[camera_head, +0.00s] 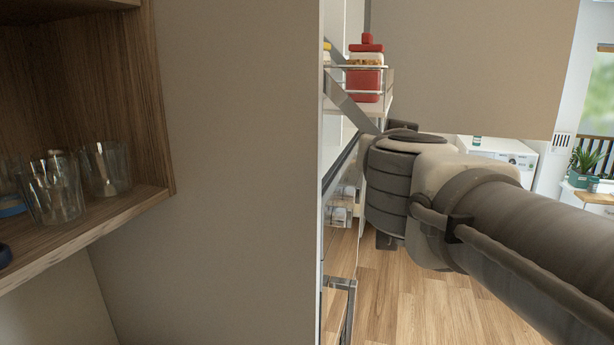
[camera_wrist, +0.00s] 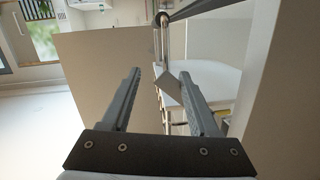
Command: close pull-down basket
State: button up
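The pull-down basket (camera_head: 387,82) is in the head view just past the edge of a tall cabinet side. It shows a wire rail and a pale shelf, held by slanted grey metal arms. A red container with a red lid (camera_head: 365,84) stands in it. My gripper (camera_wrist: 160,74) is open in the wrist view, its two fingers apart with nothing clamped between them. A metal rod (camera_wrist: 163,40) and a small grey plate (camera_wrist: 168,84) show beyond the fingertips; I cannot tell whether they touch. In the head view, my wrist is below the basket and the fingers are hidden.
A tall beige cabinet side (camera_head: 235,170) stands to the left, with a wooden shelf (camera_head: 110,225) holding glasses. A large beige panel (camera_head: 470,65) hangs at the upper right. A washing machine (camera_head: 500,150) and plant (camera_head: 583,160) are farther back. Wood floor below is clear.

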jog(key=s+a, duration=0.2)
jog(key=s, duration=0.7)
jog(key=shift+a+r, duration=0.35)
jog(key=shift+w, duration=0.1)
dwell(0.7)
